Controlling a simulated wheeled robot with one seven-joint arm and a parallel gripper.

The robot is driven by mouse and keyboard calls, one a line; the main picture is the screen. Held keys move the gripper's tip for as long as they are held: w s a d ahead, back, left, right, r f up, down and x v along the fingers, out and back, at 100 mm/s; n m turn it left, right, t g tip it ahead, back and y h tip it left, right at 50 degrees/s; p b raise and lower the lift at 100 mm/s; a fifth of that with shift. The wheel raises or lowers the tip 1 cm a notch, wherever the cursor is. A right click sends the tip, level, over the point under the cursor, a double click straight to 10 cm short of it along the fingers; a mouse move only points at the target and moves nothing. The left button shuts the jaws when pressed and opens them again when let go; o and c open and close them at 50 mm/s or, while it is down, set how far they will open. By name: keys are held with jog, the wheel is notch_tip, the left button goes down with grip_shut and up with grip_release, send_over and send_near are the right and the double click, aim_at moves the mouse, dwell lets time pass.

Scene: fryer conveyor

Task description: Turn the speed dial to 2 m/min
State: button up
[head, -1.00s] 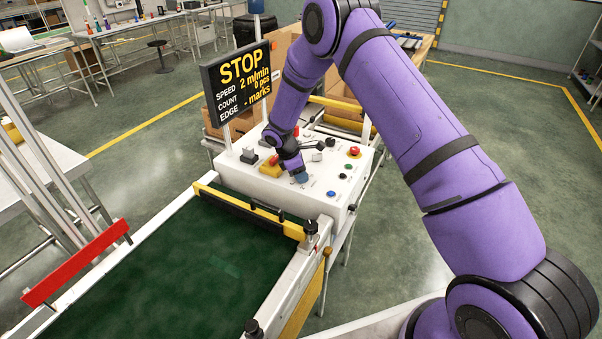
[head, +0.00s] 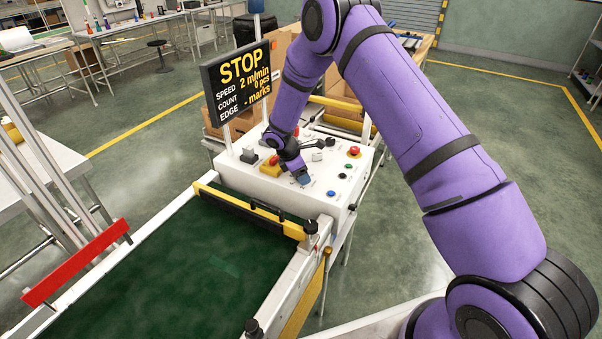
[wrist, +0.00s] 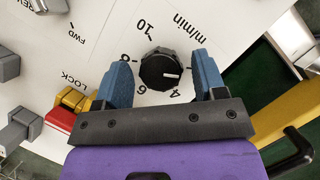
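The speed dial is a round black knob (wrist: 160,70) in the wrist view, with a white pointer mark facing right toward one finger. Printed marks 4, 6, 8, 10 and "m/min" surround it; the 2 mark is not visible. My gripper (wrist: 165,76) has its two blue fingers on either side of the knob, with a small gap on each side. In the head view my gripper (head: 303,178) is down at the control box, and the knob cannot be made out there. The display (head: 238,84) reads STOP, speed 2 m/min, 0 pcs.
The white control box (head: 335,190) carries a red button on a yellow block (head: 270,168), another red button (head: 353,151) and a blue button (head: 331,193). A lock switch (wrist: 68,108) lies left of my gripper. The green conveyor belt (head: 170,270) is empty.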

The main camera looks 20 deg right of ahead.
jog(key=v, duration=1)
jog(key=shift+a+r, duration=0.2)
jog(key=shift+r, duration=0.15)
jog(key=s+d+r+m+t+y, duration=0.1)
jog(key=s+d+r+m, duration=0.3)
jog(key=r, duration=0.5)
jog(key=s+d+r+m, duration=0.1)
jog(key=s+r+m, duration=0.1)
jog(key=s+r, duration=0.55)
jog(key=s+d+r+m+t+y, duration=0.1)
jog(key=s+d+r+m, duration=0.25)
jog(key=r, duration=0.75)
jog(key=s+d+r+m+t, duration=0.1)
jog(key=s+r+m, duration=0.1)
jog(key=s, duration=0.7)
jog(key=s+d+r+m+t+y, duration=0.1)
jog(key=s+r+m, duration=0.1)
jog(key=s, duration=0.7)
jog(key=s+d+r+m+t+y, duration=0.1)
jog(key=s+r+m, duration=0.2)
jog(key=s, duration=0.7)
jog(key=shift+m, duration=0.85)
